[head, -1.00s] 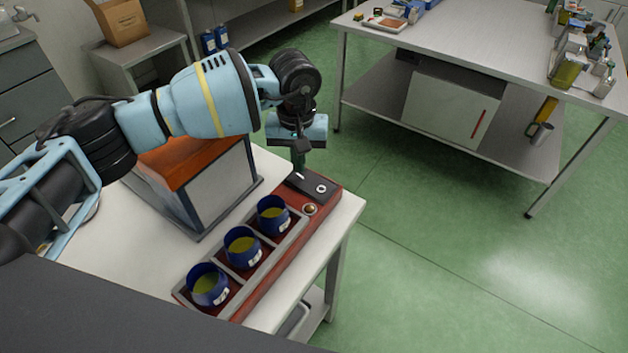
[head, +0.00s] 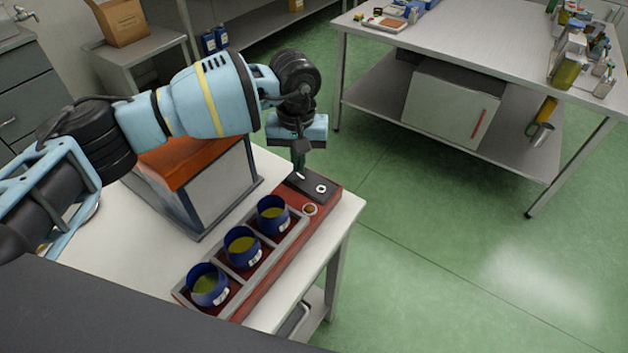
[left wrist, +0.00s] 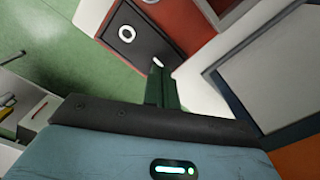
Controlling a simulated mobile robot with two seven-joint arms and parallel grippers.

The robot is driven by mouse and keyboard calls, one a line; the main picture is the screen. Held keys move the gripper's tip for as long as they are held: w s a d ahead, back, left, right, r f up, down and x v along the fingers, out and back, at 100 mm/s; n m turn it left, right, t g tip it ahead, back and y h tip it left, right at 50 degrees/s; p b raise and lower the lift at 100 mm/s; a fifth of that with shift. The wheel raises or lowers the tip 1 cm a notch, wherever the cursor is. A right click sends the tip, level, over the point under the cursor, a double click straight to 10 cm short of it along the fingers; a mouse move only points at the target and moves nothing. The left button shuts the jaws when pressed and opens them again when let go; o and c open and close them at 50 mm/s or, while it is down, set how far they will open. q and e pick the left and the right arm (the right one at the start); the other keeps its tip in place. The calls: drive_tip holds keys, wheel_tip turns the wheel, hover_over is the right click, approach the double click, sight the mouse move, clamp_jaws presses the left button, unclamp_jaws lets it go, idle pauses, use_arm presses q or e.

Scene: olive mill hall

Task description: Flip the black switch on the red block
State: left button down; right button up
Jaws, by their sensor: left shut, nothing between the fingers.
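The red block (head: 282,264) runs along the right edge of the near table. The black switch (head: 311,188) sits on its far end, with a white ring at its right end and a white bar at its left end. My left gripper (head: 299,170) is shut and empty, pointing down at the bar end. In the left wrist view the fingers (left wrist: 160,78) are close to the bar on the switch (left wrist: 135,42); I cannot tell whether they touch. The red block (left wrist: 187,28) also shows there. My right gripper is not in view.
Three blue cups (head: 242,246) of yellow-green liquid stand in a grey-rimmed tray beside a round brass button (head: 310,209). An orange-topped box (head: 215,190) stands left of the switch. Green floor is clear to the right; a bench (head: 470,45) with bottles stands beyond.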

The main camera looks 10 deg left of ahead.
sight(300, 175)
use_arm(q)
drive_tip(key=shift+f, duration=0.35)
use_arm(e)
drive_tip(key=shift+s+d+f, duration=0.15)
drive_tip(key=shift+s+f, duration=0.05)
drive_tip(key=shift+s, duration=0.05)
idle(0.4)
use_arm(q)
drive_tip(key=shift+f+b, duration=0.35)
drive_tip(key=shift+f, duration=0.35)
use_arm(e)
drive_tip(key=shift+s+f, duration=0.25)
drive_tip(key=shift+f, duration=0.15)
use_arm(q)
drive_tip(key=shift+r, duration=0.15)
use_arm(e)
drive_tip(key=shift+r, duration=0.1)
use_arm(q)
drive_tip(key=shift+r+p, duration=0.4)
drive_tip(key=shift+r, duration=0.95)
drive_tip(key=shift+r+p, duration=0.4)
drive_tip(key=shift+r, duration=1.65)
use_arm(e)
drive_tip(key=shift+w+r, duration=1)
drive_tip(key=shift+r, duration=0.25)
